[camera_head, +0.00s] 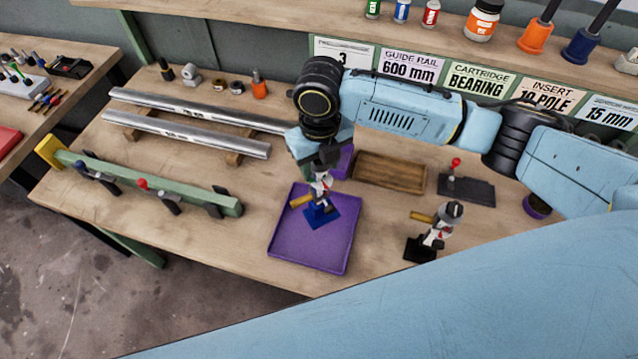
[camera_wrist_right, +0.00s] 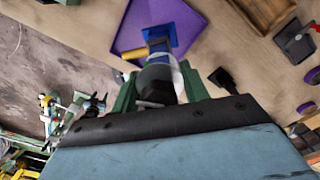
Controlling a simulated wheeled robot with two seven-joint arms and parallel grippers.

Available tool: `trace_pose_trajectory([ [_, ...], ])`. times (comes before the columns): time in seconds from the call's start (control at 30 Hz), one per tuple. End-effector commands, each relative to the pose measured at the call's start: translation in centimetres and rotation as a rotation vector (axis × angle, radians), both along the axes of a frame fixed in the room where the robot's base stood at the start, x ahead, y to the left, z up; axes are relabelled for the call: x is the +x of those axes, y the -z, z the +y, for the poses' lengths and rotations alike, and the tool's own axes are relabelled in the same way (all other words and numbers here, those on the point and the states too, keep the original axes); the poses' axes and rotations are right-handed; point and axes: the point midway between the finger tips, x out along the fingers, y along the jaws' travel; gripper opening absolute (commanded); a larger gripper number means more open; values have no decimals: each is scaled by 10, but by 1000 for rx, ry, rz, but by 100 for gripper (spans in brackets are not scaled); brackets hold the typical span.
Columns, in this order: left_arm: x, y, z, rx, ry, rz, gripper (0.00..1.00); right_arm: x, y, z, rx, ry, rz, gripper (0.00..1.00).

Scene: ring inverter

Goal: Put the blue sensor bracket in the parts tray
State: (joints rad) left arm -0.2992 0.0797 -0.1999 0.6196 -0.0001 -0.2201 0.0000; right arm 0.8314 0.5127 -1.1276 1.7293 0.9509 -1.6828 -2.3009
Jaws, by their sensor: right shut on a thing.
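The blue sensor bracket (camera_head: 321,214) has a flat blue base, with a yellow cylinder and grey and white parts above it. My right gripper (camera_head: 322,173) is shut on its upper part, and the base points down over the purple parts tray (camera_head: 305,252). I cannot tell whether the base touches the tray floor. In the right wrist view the bracket (camera_wrist_right: 160,42) is between the green fingers of the gripper (camera_wrist_right: 158,88), with the tray (camera_wrist_right: 126,36) behind it. My left gripper is not in view.
A similar bracket with a black base (camera_head: 420,250) stands right of the tray. A wooden tray (camera_head: 390,172) and a dark fixture with a red knob (camera_head: 466,188) are behind. A green rail with clamps (camera_head: 190,195) and metal rails (camera_head: 190,133) lie left.

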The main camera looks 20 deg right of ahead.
Motion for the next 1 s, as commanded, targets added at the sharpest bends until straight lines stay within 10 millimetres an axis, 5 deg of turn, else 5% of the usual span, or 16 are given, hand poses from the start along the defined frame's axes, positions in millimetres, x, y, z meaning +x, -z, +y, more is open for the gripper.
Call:
trace_pose_trajectory([
  [0.43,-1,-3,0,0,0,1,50,0,46,0,0,2,-2,0],
  [0.8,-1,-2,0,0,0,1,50,1,51,0,1,2,-3,0],
  [0.83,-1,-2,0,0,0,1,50,0,51,0,-1,2,-2,47],
  [1.0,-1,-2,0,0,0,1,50,0,51,0,0,2,-2,66],
])
